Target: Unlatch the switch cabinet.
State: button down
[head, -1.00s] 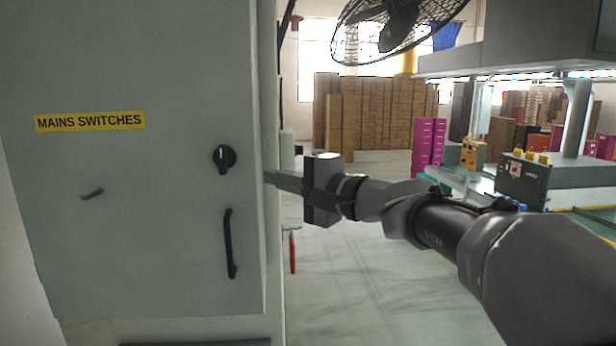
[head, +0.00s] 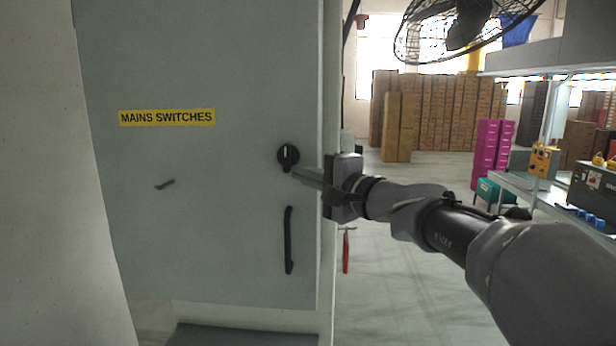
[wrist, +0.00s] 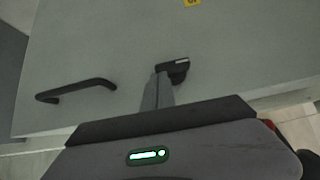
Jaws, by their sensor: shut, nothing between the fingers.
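The grey switch cabinet (head: 235,220) stands at the left in the head view, with a yellow "MAINS SWITCHES" label (head: 167,117) on its door. A round black latch knob (head: 288,157) with a pale mark sits near the door's right edge. A black bar handle (head: 288,240) is below it. My gripper (head: 296,172) is shut and empty, its fingertips close to the knob's lower right. In the wrist view the knob (wrist: 173,69) lies just beyond the fingertips (wrist: 158,76), and the handle (wrist: 75,90) is at the left. I cannot tell whether the fingers touch the knob.
A pale wall (head: 50,180) stands at the far left. Right of the cabinet are open floor (head: 390,270), stacked brown boxes (head: 440,108) and a workbench (head: 530,185). A fan (head: 460,25) hangs above.

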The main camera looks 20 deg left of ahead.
jog(key=shift+a+f+b, duration=0.1)
jog(key=shift+f+b, duration=0.2)
jog(key=shift+b, duration=0.55)
